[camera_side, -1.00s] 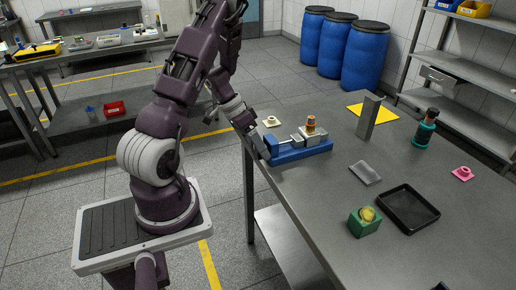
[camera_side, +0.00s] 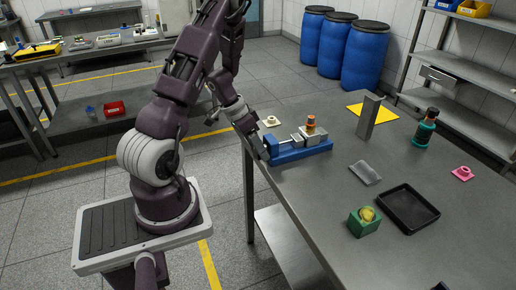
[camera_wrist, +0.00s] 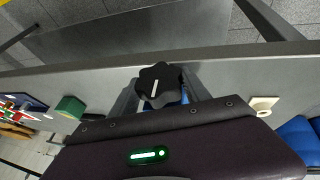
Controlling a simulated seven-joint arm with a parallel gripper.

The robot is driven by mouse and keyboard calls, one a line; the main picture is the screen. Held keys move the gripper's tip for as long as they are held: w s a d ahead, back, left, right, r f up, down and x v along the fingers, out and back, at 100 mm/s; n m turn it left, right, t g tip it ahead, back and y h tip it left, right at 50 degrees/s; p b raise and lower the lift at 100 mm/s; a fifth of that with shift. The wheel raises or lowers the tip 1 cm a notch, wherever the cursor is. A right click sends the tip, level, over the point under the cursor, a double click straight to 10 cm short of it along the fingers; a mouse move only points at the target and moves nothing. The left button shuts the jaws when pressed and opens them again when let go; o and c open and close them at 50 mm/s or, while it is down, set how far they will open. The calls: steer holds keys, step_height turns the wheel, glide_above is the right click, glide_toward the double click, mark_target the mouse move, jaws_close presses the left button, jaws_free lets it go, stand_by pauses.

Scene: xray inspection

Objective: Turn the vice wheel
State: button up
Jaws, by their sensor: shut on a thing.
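The blue vice (camera_side: 300,152) sits near the left edge of the grey metal table, with a small orange-topped part (camera_side: 310,124) standing at its metal jaws. The vice wheel (camera_wrist: 158,82) is a black lobed knob with a white mark in the wrist view. My gripper (camera_wrist: 160,90) has a finger on each side of the wheel and is shut on it. In the side view my gripper (camera_side: 259,148) is at the vice's left end and hides the wheel. The blue vice body (camera_wrist: 168,103) shows only partly below the wheel in the wrist view.
A metal upright block (camera_side: 368,118) stands behind the vice on the table, near a yellow sheet (camera_side: 383,112). A cream part (camera_side: 271,121) is behind the vice.

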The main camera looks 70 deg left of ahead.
steer(key=y, duration=0.2)
steer(key=m+y, duration=0.1)
steer(key=y, duration=0.1)
steer(key=shift+s+d+y, duration=0.1)
steer(key=shift+d+y, duration=0.1)
steer(key=shift+y, duration=0.1)
steer(key=shift+m+y, duration=0.4)
steer(key=shift+y, duration=1.4)
steer(key=o, duration=1.4)
steer(key=shift+r, duration=0.1)
step_height(320, 180, up, 10)
steer(key=shift+f, duration=0.1)
